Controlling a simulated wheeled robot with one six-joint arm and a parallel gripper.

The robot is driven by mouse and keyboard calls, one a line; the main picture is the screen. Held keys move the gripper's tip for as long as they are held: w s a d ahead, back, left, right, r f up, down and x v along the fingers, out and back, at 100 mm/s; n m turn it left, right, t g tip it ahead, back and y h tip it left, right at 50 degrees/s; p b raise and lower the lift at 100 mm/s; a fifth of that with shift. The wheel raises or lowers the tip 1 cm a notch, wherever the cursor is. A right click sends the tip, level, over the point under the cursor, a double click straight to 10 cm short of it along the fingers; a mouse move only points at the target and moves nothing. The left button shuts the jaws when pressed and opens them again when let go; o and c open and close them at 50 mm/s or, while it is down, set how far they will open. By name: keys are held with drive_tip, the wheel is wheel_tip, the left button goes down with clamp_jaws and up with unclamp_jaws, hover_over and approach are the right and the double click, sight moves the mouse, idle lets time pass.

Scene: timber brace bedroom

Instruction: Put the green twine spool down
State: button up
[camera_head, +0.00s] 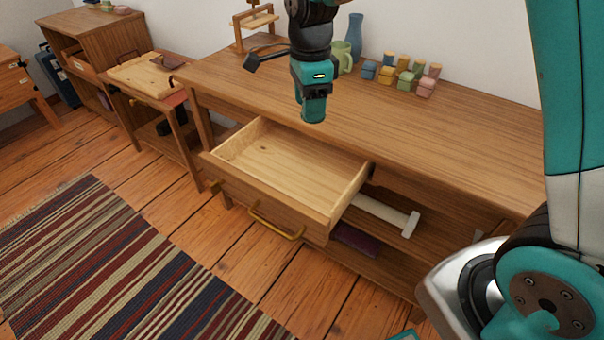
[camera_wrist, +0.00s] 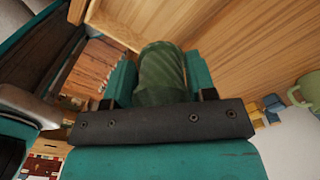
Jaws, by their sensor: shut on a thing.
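The green twine spool (camera_wrist: 162,75) is between the teal fingers of my gripper (camera_wrist: 160,90) in the wrist view. My gripper is shut on it. In the head view my gripper (camera_head: 313,108) points down, near the table's front edge and behind the open drawer. I cannot make out the spool there apart from the teal fingers. The wooden table (camera_head: 440,130) has a bare top to the right of my gripper. The open drawer (camera_head: 285,172) below looks empty.
Several small coloured pieces (camera_head: 403,80), a green mug (camera_head: 342,58) and a blue vase (camera_head: 355,35) stand along the table's back. A wooden stand (camera_head: 255,22) is at the back left. A striped rug (camera_head: 110,260) lies on the floor.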

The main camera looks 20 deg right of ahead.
sight(306, 185)
drive_tip(key=shift+a+f+m, duration=0.15)
drive_tip(key=shift+m, duration=0.15)
wheel_tip(306, 185, down, 20)
drive_tip(key=b, duration=0.3)
drive_tip(key=shift+s+r, duration=0.1)
drive_tip(key=shift+r, duration=0.1)
drive_tip(key=shift+f, duration=0.1)
drive_tip(key=shift+f, duration=0.1)
drive_tip(key=o, duration=0.9)
drive_tip(key=s+a+r+n+y+p, duration=0.1)
drive_tip(key=s+r+n, duration=0.2)
drive_tip(key=r, duration=0.6)
drive_tip(key=s+a+r+n+p, duration=0.1)
drive_tip(key=s+r+n, duration=0.25)
drive_tip(key=r, duration=0.55)
drive_tip(key=s+a+r+n+y, duration=0.1)
drive_tip(key=s+r+n, duration=0.3)
drive_tip(key=s+n, duration=0.5)
drive_tip(key=s+a+r+n+y, duration=0.1)
drive_tip(key=s+r+n, duration=0.3)
drive_tip(key=s+n, duration=0.5)
drive_tip(key=shift+s+a+n+y, duration=0.35)
drive_tip(key=shift+n+y, duration=0.25)
drive_tip(key=shift+n, duration=0.55)
